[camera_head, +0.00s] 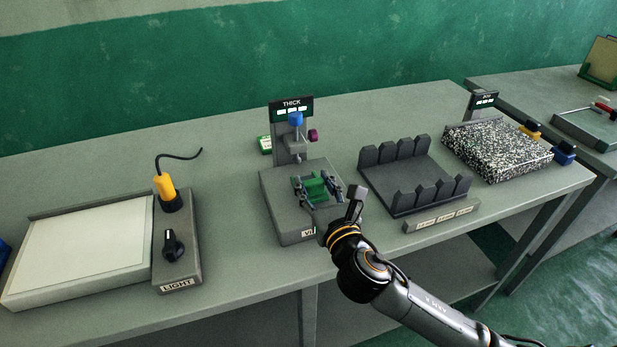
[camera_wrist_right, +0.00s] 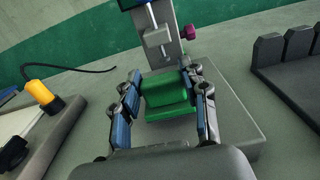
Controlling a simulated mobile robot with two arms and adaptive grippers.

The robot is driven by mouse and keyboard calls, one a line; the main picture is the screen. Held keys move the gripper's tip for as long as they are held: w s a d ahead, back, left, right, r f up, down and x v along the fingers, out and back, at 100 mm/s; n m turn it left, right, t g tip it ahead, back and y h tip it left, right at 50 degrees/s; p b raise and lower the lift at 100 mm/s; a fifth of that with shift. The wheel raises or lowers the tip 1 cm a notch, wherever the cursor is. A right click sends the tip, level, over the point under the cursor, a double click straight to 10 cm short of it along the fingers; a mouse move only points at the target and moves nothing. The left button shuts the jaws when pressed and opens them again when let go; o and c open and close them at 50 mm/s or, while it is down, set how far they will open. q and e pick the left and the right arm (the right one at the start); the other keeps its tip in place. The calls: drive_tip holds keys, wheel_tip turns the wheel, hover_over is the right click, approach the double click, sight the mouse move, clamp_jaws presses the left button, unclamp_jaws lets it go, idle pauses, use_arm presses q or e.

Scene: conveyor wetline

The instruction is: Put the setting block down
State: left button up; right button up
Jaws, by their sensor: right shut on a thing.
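The green setting block (camera_head: 315,186) is over the grey base of the thickness gauge (camera_head: 282,222), which carries a sign reading THICK. My right gripper (camera_head: 318,191) is shut on the block, with one finger on each side. In the right wrist view the block (camera_wrist_right: 167,95) sits between the blue-padded fingers of the gripper (camera_wrist_right: 166,104), in front of the gauge's column (camera_wrist_right: 165,45). I cannot tell whether the block's underside touches the base. My left gripper is not in view.
A grey slotted rack (camera_head: 412,180) stands just right of the gauge. A speckled slab (camera_head: 497,148) is farther right. A light box (camera_head: 82,250) and its control box (camera_head: 178,245) with a yellow-handled tool (camera_head: 166,186) are left. Bench between them and the gauge is clear.

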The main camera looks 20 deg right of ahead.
sight(309, 180)
drive_tip(key=w, duration=0.2)
drive_tip(key=shift+w+r, duration=0.2)
drive_tip(key=shift+w, duration=0.2)
drive_tip(key=shift+w+f, duration=0.25)
drive_tip(key=shift+f, duration=0.25)
drive_tip(key=shift+w+f, duration=0.2)
drive_tip(key=shift+f, duration=0.25)
drive_tip(key=shift+s, duration=0.1)
drive_tip(key=shift+r, duration=0.1)
drive_tip(key=o, duration=1.2)
drive_tip(key=shift+f, duration=0.2)
